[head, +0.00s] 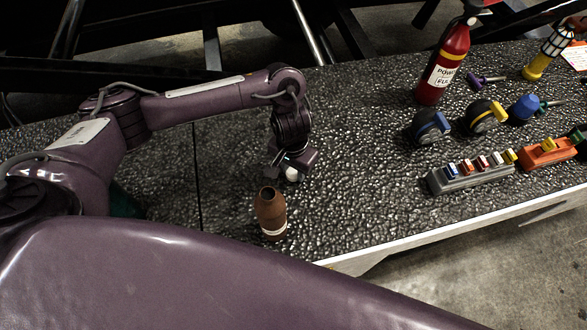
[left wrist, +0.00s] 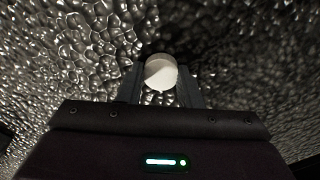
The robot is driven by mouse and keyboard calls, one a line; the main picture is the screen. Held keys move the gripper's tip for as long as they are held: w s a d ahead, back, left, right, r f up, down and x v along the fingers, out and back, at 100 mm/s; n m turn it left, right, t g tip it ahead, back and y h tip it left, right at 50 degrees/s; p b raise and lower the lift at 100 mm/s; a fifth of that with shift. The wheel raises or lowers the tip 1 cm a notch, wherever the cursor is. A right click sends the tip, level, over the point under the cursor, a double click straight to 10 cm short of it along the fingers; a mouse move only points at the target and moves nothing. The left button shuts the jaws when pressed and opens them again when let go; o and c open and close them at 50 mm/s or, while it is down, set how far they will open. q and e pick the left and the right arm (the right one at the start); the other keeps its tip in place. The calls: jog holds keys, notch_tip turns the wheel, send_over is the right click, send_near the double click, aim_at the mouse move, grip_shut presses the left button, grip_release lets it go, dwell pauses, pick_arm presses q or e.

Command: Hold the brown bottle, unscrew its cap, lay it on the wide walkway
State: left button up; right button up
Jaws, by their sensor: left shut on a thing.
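The brown bottle (head: 270,213) stands on the wide walkway (head: 340,215) near its front edge, with a dark open mouth and a pale band low on its side. No gripper shows on it. My left gripper (head: 291,173) is just behind and to the right of the bottle's mouth, shut on the white cap (head: 292,175). The cap is apart from the bottle. In the left wrist view the cap (left wrist: 160,72) sits between the two fingertips (left wrist: 160,85), over the bumpy walkway surface. My right gripper is not in view.
A red fire extinguisher (head: 445,65), tape measures (head: 430,127), a blue item (head: 523,107), a grey rack (head: 470,176) and an orange block (head: 546,153) stand on the right. A yellow lamp (head: 545,55) is at the far right. Bare walkway lies between bottle and rack.

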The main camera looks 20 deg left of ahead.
aim_at(293, 171)
pick_arm(q)
jog(key=shift+f, duration=0.1)
jog(key=o, duration=1.1)
notch_tip(293, 171, up, 12)
jog(key=p, duration=0.4)
jog(key=shift+a+p, duration=0.2)
jog(key=shift+p, duration=0.2)
jog(key=shift+d, duration=0.1)
